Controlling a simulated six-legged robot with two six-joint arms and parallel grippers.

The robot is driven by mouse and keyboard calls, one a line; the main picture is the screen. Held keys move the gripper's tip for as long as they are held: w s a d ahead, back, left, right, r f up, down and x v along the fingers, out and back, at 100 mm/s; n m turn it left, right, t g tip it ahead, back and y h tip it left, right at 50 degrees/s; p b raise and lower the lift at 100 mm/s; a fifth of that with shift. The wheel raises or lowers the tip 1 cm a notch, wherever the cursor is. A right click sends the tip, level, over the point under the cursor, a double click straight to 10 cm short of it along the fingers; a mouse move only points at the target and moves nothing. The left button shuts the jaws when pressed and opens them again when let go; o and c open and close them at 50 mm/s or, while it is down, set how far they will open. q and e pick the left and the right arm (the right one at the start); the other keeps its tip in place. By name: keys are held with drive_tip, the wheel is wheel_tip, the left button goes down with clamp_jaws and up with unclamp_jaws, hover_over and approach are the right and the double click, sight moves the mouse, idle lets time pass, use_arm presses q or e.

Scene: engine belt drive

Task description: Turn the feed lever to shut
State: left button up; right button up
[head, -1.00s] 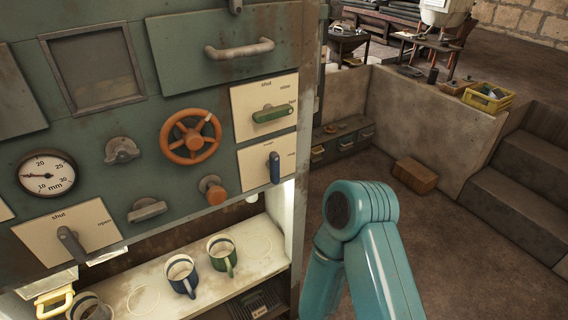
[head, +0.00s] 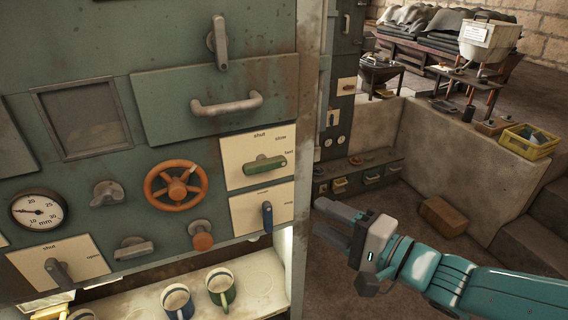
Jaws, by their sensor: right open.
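A cream plate (head: 238,173) on the panel is marked shut, slow and fast. Its green lever (head: 264,165) lies nearly level, its right end just below the fast mark; this looks like the feed lever. My right gripper (head: 327,219) is open and empty, fingers pointing left. In the picture it is right of and below the green lever, past the panel's right edge, touching nothing visible. My left gripper is out of view.
A blue lever (head: 267,217) hangs upright just below the green one. An orange handwheel (head: 176,186) and orange knob (head: 202,237) are to the left. A grey lever (head: 58,273) sits on a shut/open plate. Mugs (head: 221,287) stand on the shelf below.

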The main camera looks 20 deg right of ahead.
wheel_tip(320, 180, up, 3)
drive_tip(key=s+t, duration=0.1)
drive_tip(key=p, duration=0.1)
approach(269, 167)
drive_tip(key=shift+h, duration=0.4)
drive_tip(key=x, duration=0.9)
drive_tip(key=shift+w+a+r, duration=0.1)
drive_tip(key=shift+a+r, duration=0.1)
drive_tip(key=shift+a, duration=0.15)
clamp_jaws()
